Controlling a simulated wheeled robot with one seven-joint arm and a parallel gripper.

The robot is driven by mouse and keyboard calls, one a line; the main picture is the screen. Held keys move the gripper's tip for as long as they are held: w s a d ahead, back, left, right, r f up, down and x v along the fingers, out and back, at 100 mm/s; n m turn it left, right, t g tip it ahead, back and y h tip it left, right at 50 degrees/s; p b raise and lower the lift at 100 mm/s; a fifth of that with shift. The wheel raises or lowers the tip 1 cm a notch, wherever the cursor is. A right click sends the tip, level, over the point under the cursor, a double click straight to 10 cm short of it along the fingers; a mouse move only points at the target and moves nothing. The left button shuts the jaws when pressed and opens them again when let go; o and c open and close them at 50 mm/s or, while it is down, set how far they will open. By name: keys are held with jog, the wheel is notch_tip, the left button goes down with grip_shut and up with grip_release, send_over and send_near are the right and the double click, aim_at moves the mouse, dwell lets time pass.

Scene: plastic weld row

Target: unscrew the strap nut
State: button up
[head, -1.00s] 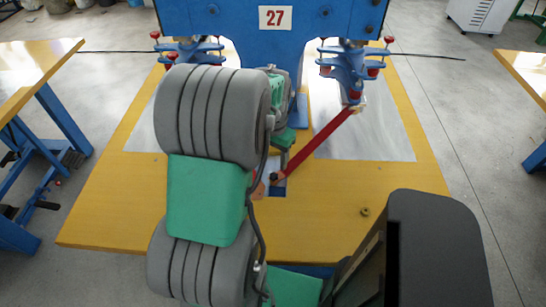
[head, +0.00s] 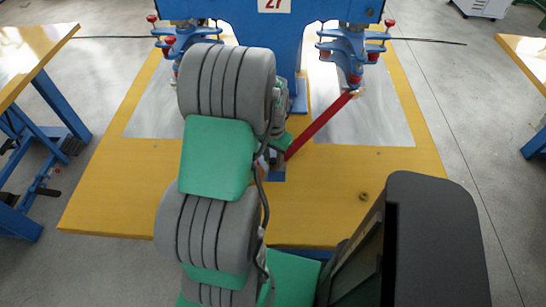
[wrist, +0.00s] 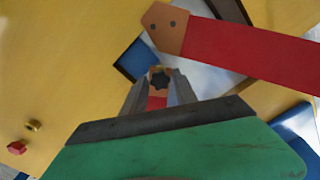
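A dark, lobed nut (wrist: 158,79), which looks like the strap nut, sits between the fingertips of my gripper (wrist: 160,84) in the wrist view. The fingers flank it; whether they touch it is not clear. A patch of copper and red shows just below it between the fingers. A red strap (wrist: 258,52) with a copper end (wrist: 165,27) bearing two dark dots lies beyond the fingertips.
A small brass nut (wrist: 34,126) lies on the yellow table (head: 120,195), near a red knob (wrist: 17,147). The blue machine (head: 240,20) with clamps (head: 355,50) stands at the back. The front right of the table is mostly clear.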

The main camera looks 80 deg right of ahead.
grip_shut()
jog(key=n, duration=1.4)
jog(key=shift+p, duration=0.4)
jog(key=n, duration=0.5)
jog(key=shift+o, duration=1.5)
grip_release()
